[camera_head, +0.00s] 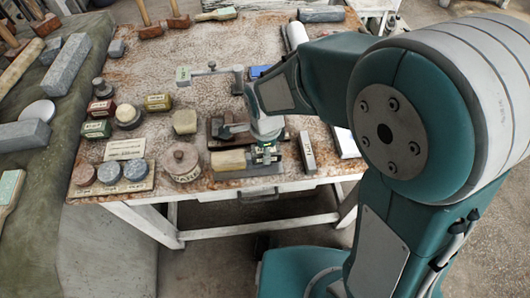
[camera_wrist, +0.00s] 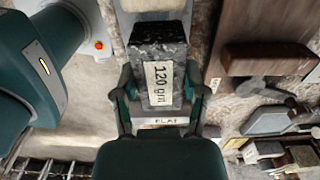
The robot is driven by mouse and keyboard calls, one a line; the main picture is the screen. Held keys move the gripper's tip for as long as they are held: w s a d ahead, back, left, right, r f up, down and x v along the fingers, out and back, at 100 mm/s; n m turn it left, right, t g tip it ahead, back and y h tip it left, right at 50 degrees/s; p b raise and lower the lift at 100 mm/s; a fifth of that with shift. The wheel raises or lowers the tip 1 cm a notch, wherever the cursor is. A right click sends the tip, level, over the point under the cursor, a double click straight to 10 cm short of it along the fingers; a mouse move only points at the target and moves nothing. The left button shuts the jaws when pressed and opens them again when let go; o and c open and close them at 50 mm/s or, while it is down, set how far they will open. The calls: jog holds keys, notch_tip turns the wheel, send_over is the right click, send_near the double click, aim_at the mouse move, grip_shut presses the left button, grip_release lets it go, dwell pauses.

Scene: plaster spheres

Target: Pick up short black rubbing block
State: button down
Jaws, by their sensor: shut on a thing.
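The short black rubbing block (camera_wrist: 158,42) is speckled and carries a pale "120 grit" label. In the wrist view it lies lengthwise between the two fingers of my gripper (camera_wrist: 160,104), which is shut on its near part, one finger on each side. The far end of the block sticks out beyond the fingertips. In the head view my gripper (camera_head: 265,152) points down at the front of the table, and the block is mostly hidden there. I cannot tell whether the block touches the tabletop.
A yellowish block (camera_head: 229,160) on a dark base sits just left of my gripper. The table's front edge (camera_head: 235,190) is close.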

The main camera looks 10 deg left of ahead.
jog(key=s+d+r, duration=0.7)
jog(key=s+r, duration=0.3)
jog(key=s, duration=0.2)
jog(key=shift+d+r, duration=0.25)
jog(key=shift+r, duration=0.15)
jog(key=c, duration=0.9)
grip_release()
jog(key=c, duration=1.9)
grip_release()
jog(key=c, duration=1.4)
grip_release()
jog(key=shift+w, duration=0.1)
